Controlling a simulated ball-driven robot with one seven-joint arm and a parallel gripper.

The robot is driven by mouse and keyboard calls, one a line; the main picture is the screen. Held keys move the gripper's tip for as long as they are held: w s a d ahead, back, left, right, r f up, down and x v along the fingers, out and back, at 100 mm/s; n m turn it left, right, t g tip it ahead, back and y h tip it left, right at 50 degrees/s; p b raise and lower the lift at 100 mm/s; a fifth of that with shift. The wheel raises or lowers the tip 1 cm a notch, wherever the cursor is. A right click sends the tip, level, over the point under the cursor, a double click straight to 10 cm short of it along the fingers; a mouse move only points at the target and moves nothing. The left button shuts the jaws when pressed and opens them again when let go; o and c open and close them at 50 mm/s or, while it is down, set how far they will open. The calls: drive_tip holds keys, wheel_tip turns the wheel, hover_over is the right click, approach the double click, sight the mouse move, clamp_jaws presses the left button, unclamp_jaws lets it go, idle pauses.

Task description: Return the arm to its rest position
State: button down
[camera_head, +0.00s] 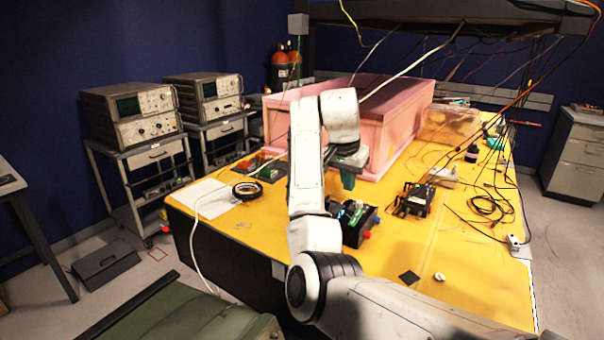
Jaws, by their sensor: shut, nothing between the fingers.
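My white arm reaches from the lower right up over the yellow table (440,270). It bends at the elbow and rises to a wrist in front of the pink foam enclosure (395,125). My gripper (348,178) hangs below the wrist, near the enclosure's front corner and above the table top. Its fingers are dark green, shut and empty. Part of the enclosure's front wall is hidden behind my arm.
A black device with a green board (358,222) stands below my gripper, with another black device (413,200) to its right. A roll of black tape (247,190) lies left of my arm. Cables hang over the table's right side. Instrument carts (142,155) stand at left.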

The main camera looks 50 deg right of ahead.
drive_tip(key=s+a+f+n+t, duration=0.25)
drive_tip(key=a+f+n, duration=0.35)
drive_tip(key=a+f, duration=0.55)
drive_tip(key=s+a+f+n+t, duration=0.25)
drive_tip(key=a+f+n, duration=0.35)
drive_tip(key=a+f, duration=0.55)
drive_tip(key=s+a+f+n+y, duration=0.2)
drive_tip(key=s+a+n, duration=0.1)
drive_tip(key=s+a, duration=0.3)
drive_tip(key=s+a+f+n+y, duration=0.1)
drive_tip(key=s+a+n+y, duration=0.15)
drive_tip(key=a, duration=0.55)
drive_tip(key=s+d+f+m+g, duration=0.1)
drive_tip(key=s+f+g, duration=0.3)
drive_tip(key=s, duration=0.6)
wheel_tip(320, 180, down, 2)
drive_tip(key=shift+s+d+h, duration=0.35)
drive_tip(key=shift+s+d, duration=0.05)
drive_tip(key=shift+d, duration=0.1)
